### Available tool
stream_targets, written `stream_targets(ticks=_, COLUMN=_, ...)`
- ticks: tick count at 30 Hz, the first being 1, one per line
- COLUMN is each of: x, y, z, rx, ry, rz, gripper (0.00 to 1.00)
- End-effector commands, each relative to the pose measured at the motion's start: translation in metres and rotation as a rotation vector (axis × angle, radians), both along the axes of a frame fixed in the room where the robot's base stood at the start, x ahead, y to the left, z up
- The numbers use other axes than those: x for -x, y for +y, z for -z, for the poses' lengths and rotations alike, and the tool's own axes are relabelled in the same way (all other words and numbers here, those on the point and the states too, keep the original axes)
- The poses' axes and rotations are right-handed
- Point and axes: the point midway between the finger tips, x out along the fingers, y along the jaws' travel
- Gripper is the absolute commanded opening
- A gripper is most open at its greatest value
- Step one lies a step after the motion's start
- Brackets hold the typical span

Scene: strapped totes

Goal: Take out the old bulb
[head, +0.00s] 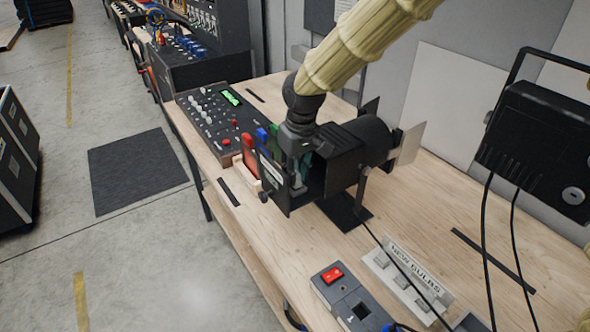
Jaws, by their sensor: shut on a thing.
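A black stage lamp (366,143) stands on the wooden bench on a dark base plate, with its housing open toward the front left. My gripper (298,182) reaches down from above into the open part of the lamp. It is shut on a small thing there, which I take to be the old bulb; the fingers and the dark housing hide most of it. I cannot tell whether the bulb still sits in its socket. A white holder marked NEW BULBS (408,268) lies on the bench at the lower right, with several small pale items in it.
A grey box with a red switch (332,274) sits near the front edge. Coloured filters (250,158) stand in a rack left of the lamp. A control desk (215,118) lies behind them. A black floodlight (540,140) and cables are at the right. The bench (455,200) right of the lamp is mostly clear.

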Motion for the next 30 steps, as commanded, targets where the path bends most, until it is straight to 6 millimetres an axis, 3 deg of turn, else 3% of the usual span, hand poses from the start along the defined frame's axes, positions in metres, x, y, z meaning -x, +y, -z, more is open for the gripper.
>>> stream_targets(ticks=30, x=0.0, y=0.0, z=-0.042, rx=0.0, ry=0.0, rz=0.0, gripper=0.0)
